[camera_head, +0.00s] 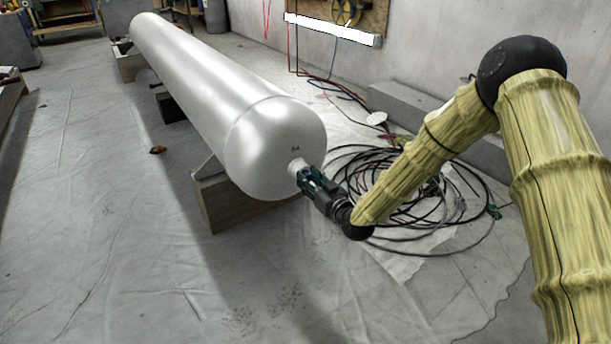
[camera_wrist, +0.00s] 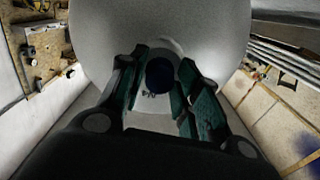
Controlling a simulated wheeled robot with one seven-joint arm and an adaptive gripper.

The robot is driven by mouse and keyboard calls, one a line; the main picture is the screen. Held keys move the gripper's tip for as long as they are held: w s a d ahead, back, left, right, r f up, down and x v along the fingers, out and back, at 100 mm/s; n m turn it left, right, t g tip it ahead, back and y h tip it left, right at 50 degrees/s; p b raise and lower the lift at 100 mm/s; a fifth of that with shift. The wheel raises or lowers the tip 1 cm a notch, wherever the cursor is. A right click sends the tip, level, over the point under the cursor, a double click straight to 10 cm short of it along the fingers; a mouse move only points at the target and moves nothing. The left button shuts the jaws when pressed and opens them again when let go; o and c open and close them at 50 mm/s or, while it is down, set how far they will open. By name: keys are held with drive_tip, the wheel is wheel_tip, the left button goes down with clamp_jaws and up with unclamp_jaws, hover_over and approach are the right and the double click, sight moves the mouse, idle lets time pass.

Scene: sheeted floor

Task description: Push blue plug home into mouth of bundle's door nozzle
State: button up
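The bundle is a long pale metal cylinder (camera_head: 225,95) with a domed near end; its dome fills the top of the wrist view (camera_wrist: 205,28). A short white nozzle (camera_head: 296,164) sticks out of that end below a small dark mark. My gripper (camera_head: 306,178) is right in front of the nozzle. The plug's far end and the nozzle mouth are hidden, so I cannot tell how deep the plug sits.
The cylinder rests on wooden blocks (camera_head: 240,205). Coiled cables (camera_head: 455,225) lie on the floor under my arm. A grey concrete ledge (camera_head: 400,105) runs along the right wall. The sheeted floor at left and front is mostly clear.

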sight(309, 179)
clamp_jaws()
drive_tip(key=shift+s+d, duration=0.15)
drive_tip(key=shift+p+v, duration=0.8)
drive_tip(key=shift+v, duration=1.2)
drive_tip(key=shift+s, duration=0.15)
drive_tip(key=shift+p+v, duration=0.7)
drive_tip(key=shift+v, duration=1.25)
